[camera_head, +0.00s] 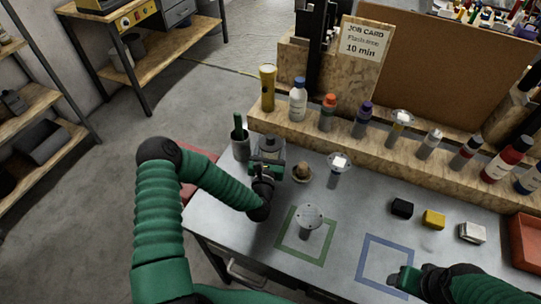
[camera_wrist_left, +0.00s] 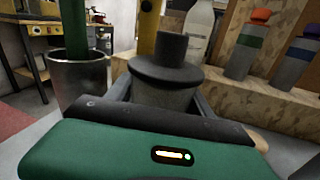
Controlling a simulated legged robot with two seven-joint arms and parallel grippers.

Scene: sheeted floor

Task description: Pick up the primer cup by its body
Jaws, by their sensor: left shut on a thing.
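The primer cup, a grey cylinder with a dark stepped lid and knob (camera_head: 273,143), stands at the back left of the grey bench. In the left wrist view the cup (camera_wrist_left: 166,76) sits upright between the two fingers, its lid above them. My left gripper (camera_head: 267,158) is shut around its body, below the lid. The lower body is hidden by the gripper. I cannot tell whether its base touches the bench. My right gripper (camera_head: 404,279) is at the front right, apart from the cup; its finger opening is not clear.
A metal pot with a green handle (camera_head: 240,146) stands close left of the cup. A brown lump in a dish (camera_head: 303,173) is to its right. Bottles line the wooden ledge (camera_head: 345,141) behind. A disc-topped stand (camera_head: 308,219) is inside the green square.

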